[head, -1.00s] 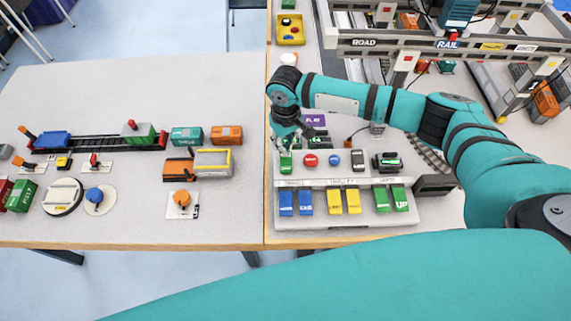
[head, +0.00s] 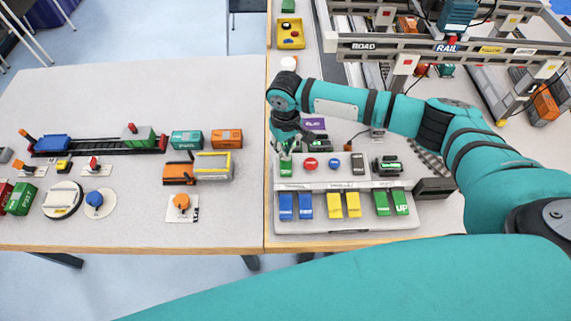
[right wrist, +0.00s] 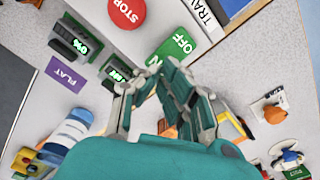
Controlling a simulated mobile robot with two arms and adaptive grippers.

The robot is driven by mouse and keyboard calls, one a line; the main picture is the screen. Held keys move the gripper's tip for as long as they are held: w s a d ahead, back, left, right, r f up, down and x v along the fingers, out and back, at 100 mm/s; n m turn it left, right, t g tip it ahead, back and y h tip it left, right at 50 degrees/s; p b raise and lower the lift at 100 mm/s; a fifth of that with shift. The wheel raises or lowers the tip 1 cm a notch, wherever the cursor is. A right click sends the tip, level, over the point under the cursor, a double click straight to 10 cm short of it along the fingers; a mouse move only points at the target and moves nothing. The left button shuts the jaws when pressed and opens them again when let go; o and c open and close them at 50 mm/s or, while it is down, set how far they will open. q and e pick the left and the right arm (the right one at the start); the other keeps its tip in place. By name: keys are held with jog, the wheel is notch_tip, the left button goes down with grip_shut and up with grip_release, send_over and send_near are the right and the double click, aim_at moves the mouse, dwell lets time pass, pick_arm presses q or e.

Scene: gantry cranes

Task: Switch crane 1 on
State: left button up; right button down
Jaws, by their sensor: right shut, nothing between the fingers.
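The control panel (head: 345,222) lies near the front edge of the right table. The fingertips (right wrist: 156,68) overlap the switch's near end in the right wrist view. I cannot tell whether they touch it. The gantry crane (head: 390,44) stands at the back right. My left gripper is out of view.
A red stop button (head: 310,163), a blue button (head: 334,163) and a dark switch (head: 358,163) sit beside the green switch. Blue (head: 286,206), yellow (head: 334,206) and green (head: 382,204) rockers line the front. A purple plate (head: 314,124) lies behind.

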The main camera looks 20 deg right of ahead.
jog(key=shift+f+b, duration=0.3)
jog(key=shift+f, duration=0.45)
dwell(0.8)
jog(key=shift+s+f, duration=0.1)
jog(key=shift+f, duration=0.6)
notch_tip(320, 180, up, 7)
jog(key=p, duration=0.8)
jog(key=shift+r, duration=0.1)
dwell(0.5)
